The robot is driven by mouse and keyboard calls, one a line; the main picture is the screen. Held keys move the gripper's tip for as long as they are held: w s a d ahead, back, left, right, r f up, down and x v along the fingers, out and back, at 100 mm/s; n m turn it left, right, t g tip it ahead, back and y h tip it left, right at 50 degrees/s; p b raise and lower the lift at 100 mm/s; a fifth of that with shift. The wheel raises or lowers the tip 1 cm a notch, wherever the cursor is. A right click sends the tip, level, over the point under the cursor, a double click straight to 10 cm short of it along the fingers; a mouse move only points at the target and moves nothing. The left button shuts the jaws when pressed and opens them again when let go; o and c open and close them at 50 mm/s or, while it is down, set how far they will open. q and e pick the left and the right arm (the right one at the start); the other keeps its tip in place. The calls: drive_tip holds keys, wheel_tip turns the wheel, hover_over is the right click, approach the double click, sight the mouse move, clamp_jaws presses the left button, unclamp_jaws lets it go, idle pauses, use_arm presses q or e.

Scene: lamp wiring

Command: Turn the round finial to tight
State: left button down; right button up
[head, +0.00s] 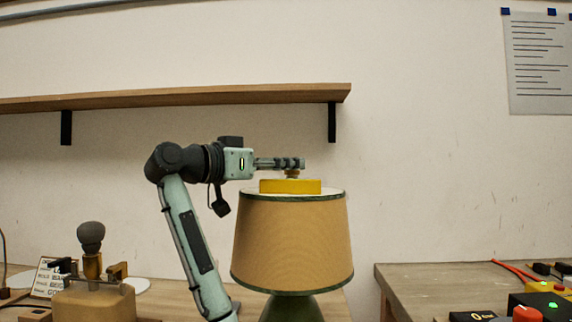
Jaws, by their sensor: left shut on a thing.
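The lamp stands on the bench in the middle, with a tan shade (292,240) trimmed in dark green and a green base (291,307) below. A yellow disc (290,187) sits at the top of the shade. Just above it is the small brass-coloured round finial (291,174), partly covered by the fingers. My left gripper (296,164) reaches in level from the left, over the shade top, and is shut on the finial. My right gripper is not in view.
A wooden shelf (180,97) runs along the wall above. A wooden fixture (93,303) with a grey bulb-shaped piece (91,234) stands at the left. A second table (430,285) at the right carries boxes with a red knob (527,314). A gap separates the tables.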

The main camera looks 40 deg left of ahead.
use_arm(q)
drive_tip(key=c, duration=1.2)
unclamp_jaws()
drive_tip(key=shift+f, duration=0.1)
drive_tip(key=v, duration=1.2)
